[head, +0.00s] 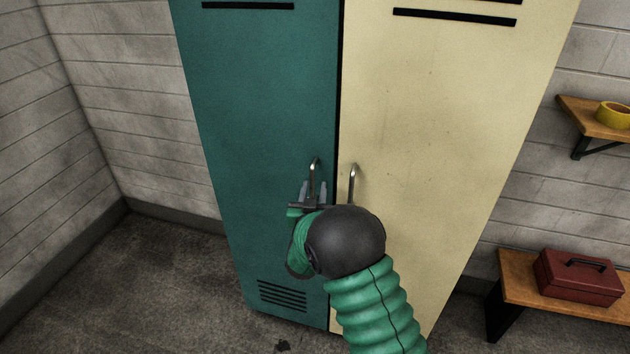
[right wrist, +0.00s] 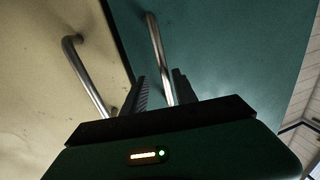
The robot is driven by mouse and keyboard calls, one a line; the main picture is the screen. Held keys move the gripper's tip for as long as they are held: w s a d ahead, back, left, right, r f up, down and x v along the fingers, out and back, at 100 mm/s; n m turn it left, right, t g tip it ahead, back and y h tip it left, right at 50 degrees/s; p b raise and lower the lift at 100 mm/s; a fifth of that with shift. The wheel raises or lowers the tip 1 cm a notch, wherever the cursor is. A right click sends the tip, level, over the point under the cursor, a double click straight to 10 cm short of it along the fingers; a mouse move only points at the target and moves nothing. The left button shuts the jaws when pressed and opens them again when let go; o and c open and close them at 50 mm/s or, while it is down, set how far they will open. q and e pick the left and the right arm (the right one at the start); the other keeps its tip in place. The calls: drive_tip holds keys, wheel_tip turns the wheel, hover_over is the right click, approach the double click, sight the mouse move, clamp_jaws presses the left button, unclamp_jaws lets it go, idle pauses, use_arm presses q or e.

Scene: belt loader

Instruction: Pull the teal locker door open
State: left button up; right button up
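The teal locker door (head: 262,110) is at the left of a two-door locker and looks shut, its edge along a narrow dark seam. Its upright metal bar handle (head: 314,170) is near the seam; the handle also shows in the right wrist view (right wrist: 157,52). My right gripper (head: 313,188) is at the lower part of this handle. Its two fingers (right wrist: 160,85) stand apart, one on each side of the bar, with a visible gap. The handle's lower end is hidden by the gripper. My left gripper is not in view.
The cream door (head: 440,110) with its own bar handle (head: 352,182) is close to the right of my gripper. A bench (head: 510,275) with a red toolbox (head: 578,278) and a shelf with yellow tape (head: 613,114) are at right. Floor at left is clear.

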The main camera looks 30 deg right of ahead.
sight(312, 185)
drive_tip(key=x, duration=0.3)
drive_tip(key=shift+w+a+f, duration=0.1)
drive_tip(key=shift+a, duration=0.15)
drive_tip(key=shift+w+a, duration=0.15)
drive_tip(key=shift+w, duration=0.15)
drive_tip(key=shift+s+a+r, duration=0.1)
drive_tip(key=shift+s+r, duration=0.05)
drive_tip(key=shift+r, duration=0.05)
drive_tip(key=shift+d+f, duration=0.15)
drive_tip(key=shift+d, duration=0.2)
clamp_jaws()
drive_tip(key=shift+a, duration=0.1)
